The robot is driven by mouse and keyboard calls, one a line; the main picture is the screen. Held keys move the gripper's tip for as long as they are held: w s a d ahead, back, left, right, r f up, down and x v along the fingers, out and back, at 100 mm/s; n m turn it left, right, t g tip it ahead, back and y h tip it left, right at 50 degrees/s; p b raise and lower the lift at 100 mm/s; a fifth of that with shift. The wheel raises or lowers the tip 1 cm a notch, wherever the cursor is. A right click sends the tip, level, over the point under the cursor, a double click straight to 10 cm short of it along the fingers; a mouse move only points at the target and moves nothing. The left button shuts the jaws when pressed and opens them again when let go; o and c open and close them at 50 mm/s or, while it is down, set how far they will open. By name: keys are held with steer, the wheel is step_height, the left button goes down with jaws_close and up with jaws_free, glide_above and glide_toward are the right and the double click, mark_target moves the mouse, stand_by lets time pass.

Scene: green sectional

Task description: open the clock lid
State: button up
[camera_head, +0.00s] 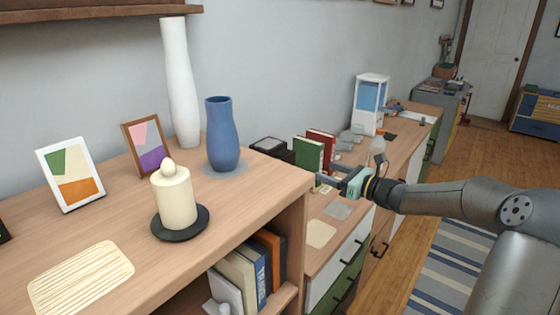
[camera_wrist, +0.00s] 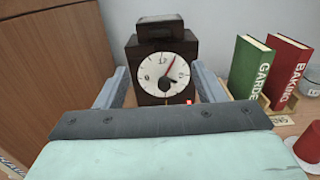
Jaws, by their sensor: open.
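The clock (camera_wrist: 151,88) is a dark brown box with a round white dial and a red hand, upright straight ahead in the wrist view. A narrower dark block, apparently its lid or top (camera_wrist: 161,29), rises above the dial; I cannot tell how far it is open. In the head view the clock's dark top (camera_head: 268,146) shows behind the near cabinet's edge, its lower part hidden. My gripper (camera_wrist: 162,85) is open and empty, its fingers spread to either side of the clock in the picture. The gripper (camera_head: 320,183) also shows in the head view, apart from the clock.
A green book (camera_wrist: 249,68) and a red book (camera_wrist: 287,71) stand right of the clock. A red object (camera_wrist: 308,148) lies near at right. A wooden cabinet side (camera_wrist: 50,70) walls the left. The blue vase (camera_head: 222,135) and candle (camera_head: 174,196) stand on the near cabinet.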

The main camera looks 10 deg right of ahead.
steer(key=p, duration=0.2)
glide_toward(272, 151)
steer(key=w, duration=0.2)
steer(key=w+a+f, duration=0.1)
steer(key=w, duration=0.1)
steer(key=w+a+f, duration=0.1)
steer(key=w, duration=0.2)
steer(key=shift+a, duration=0.15)
